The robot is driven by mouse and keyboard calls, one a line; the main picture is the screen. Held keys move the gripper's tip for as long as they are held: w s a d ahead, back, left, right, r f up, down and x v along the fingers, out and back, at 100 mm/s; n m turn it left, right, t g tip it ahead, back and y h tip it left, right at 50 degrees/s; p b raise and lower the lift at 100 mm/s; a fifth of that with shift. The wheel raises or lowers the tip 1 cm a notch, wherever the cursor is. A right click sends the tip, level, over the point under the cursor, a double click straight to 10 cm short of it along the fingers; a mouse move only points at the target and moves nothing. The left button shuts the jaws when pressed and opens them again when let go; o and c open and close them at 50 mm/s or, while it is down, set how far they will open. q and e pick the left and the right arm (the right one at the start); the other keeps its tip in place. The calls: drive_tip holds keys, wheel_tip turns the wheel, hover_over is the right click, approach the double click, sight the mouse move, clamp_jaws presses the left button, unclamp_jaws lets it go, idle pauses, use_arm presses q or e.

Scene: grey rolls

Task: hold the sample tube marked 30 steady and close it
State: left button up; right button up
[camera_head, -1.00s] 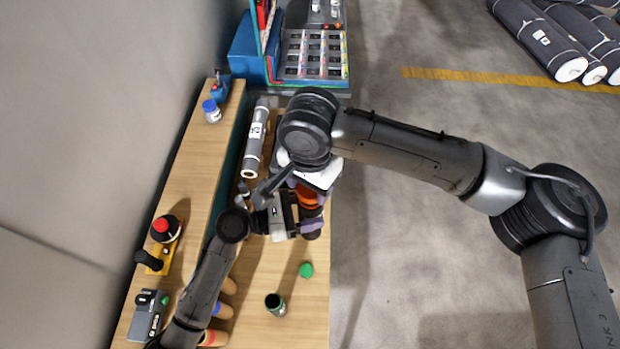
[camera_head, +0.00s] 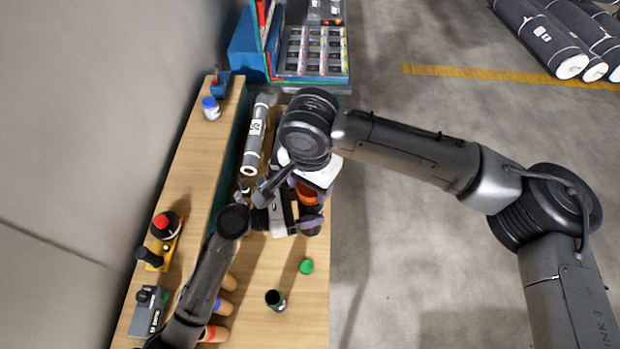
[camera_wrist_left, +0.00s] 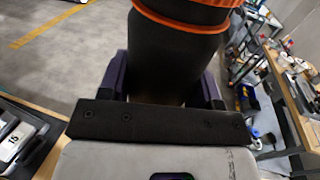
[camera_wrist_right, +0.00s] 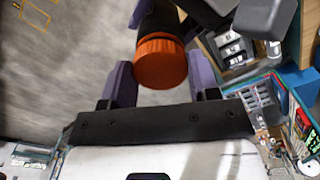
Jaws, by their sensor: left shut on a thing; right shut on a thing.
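The dark sample tube (camera_wrist_left: 178,60) with orange bands fills the top of the left wrist view. My left gripper (camera_wrist_left: 165,90) is shut on its body, with a purple finger on each side. The orange cap (camera_wrist_right: 160,62) shows in the right wrist view between the purple fingers of my right gripper (camera_wrist_right: 160,82), which is shut on it. In the head view the orange part (camera_head: 306,193) shows above the bench, partly hidden by my right arm. The mark 30 is not visible, and I cannot tell how far the cap is seated.
A green cap (camera_head: 306,266) and an open dark container (camera_head: 275,300) stand on the wooden bench (camera_head: 255,325). A grey labelled roll (camera_head: 255,135) lies behind. A blue-framed rack (camera_head: 312,52) is at the back. The floor at right is clear near the bench.

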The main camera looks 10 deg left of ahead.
drive_tip(key=shift+f, duration=0.15)
use_arm(q)
clamp_jaws()
use_arm(e)
drive_tip(key=m, duration=0.5)
drive_tip(key=shift+m, duration=0.3)
drive_tip(key=m, duration=0.5)
drive_tip(key=shift+a+m, duration=0.1)
drive_tip(key=shift+m, duration=1.4)
drive_tip(key=o, duration=0.9)
drive_tip(key=shift+c, duration=0.5)
